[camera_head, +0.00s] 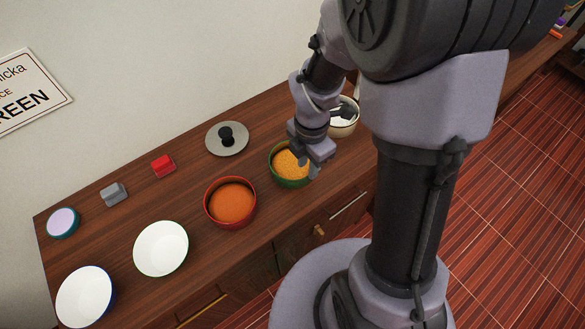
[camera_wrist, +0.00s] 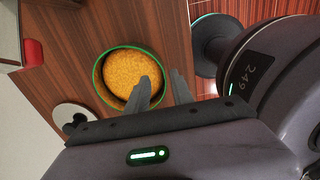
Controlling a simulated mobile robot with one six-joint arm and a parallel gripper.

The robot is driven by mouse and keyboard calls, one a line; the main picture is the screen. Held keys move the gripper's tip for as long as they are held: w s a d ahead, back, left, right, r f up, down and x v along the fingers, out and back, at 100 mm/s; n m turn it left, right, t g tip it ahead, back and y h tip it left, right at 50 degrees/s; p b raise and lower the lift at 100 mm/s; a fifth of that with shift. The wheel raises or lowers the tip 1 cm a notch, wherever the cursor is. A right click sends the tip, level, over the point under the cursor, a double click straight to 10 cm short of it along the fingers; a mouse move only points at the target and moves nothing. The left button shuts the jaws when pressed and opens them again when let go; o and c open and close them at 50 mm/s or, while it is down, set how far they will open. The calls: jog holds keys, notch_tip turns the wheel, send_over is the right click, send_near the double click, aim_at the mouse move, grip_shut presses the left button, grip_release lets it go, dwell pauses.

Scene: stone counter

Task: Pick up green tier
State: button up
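A green bowl (camera_head: 289,184) filled with yellow-orange grains stands on the wooden counter in the head view. In the wrist view the same bowl (camera_wrist: 96,72) shows with its green rim, left of and partly behind my fingers. A white bowl with a thin green rim (camera_head: 160,250) stands further left on the counter. My gripper (camera_head: 309,168) is over the right side of the filled green bowl in the head view. I cannot tell whether a finger touches the bowl.
A red bowl (camera_head: 206,214) with orange contents stands left of the green one. A pot lid (camera_head: 227,139) lies behind. Further left are a red block (camera_head: 163,165), a grey block (camera_head: 113,194), a teal bowl (camera_head: 62,222) and a blue-rimmed bowl (camera_head: 85,297). A pale pot (camera_head: 345,127) stands right.

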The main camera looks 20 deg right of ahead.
aim_at(306, 184)
jog(key=f+b, duration=0.1)
jog(key=f, duration=0.1)
jog(key=f+b, duration=0.1)
jog(key=f, duration=0.1)
jog(key=shift+s+a, duration=0.2)
jog(key=shift+s, duration=0.2)
jog(key=shift+w+f, duration=0.1)
jog(key=shift+f, duration=0.15)
jog(key=shift+r, duration=0.15)
jog(key=shift+c, duration=0.5)
grip_shut()
